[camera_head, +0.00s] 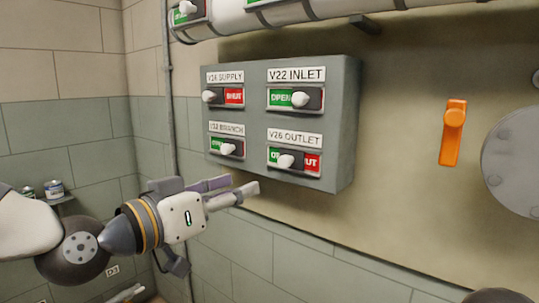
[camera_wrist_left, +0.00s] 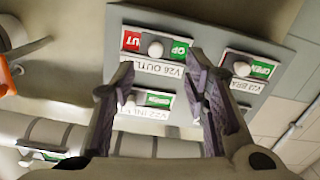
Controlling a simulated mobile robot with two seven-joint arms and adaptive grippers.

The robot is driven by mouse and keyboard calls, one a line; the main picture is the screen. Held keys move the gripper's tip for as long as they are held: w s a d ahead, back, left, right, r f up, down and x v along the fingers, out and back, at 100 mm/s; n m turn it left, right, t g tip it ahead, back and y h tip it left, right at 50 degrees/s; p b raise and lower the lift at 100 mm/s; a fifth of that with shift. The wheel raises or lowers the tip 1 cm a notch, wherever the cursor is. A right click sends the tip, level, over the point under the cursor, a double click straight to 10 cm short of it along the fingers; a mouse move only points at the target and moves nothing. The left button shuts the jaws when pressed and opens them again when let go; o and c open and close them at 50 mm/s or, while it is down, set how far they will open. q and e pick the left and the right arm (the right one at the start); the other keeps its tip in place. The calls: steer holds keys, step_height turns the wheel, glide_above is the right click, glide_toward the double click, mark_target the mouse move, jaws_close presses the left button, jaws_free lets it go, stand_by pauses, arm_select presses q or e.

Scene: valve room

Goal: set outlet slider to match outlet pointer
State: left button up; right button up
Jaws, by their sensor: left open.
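The V26 OUTLET slider's white knob (camera_head: 286,161) sits about mid-track, with green on its left and red on its right. It is on the lower right of a grey panel (camera_head: 345,130). In the upside-down left wrist view the same knob (camera_wrist_left: 155,48) shows beyond the fingers, between red and green. My left gripper (camera_head: 238,188) is open and empty, below and left of the outlet slider and apart from it. No pointer labelled outlet is readable. My right gripper is not in view.
The panel also carries the V22 INLET knob (camera_head: 300,99), a supply knob (camera_head: 209,96) and a branch knob (camera_head: 228,149). An orange lever (camera_head: 453,132) is on the wall at right, beside a round grey flange (camera_head: 515,160). A pipe (camera_head: 285,14) with indicator plates runs above.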

mark_target(282, 163)
arm_select(q)
steer(key=x, duration=0.3)
steer(key=r+b+x, duration=0.1)
steer(key=x, duration=0.7)
steer(key=shift+d+r, duration=0.25)
steer(key=shift+r, duration=0.15)
steer(key=shift+w+d, duration=0.15)
steer(key=shift+w, duration=0.1)
steer(key=shift+r, duration=0.1)
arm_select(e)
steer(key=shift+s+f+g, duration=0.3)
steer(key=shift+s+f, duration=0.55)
arm_select(q)
steer(key=shift+c, duration=0.5)
jaws_close()
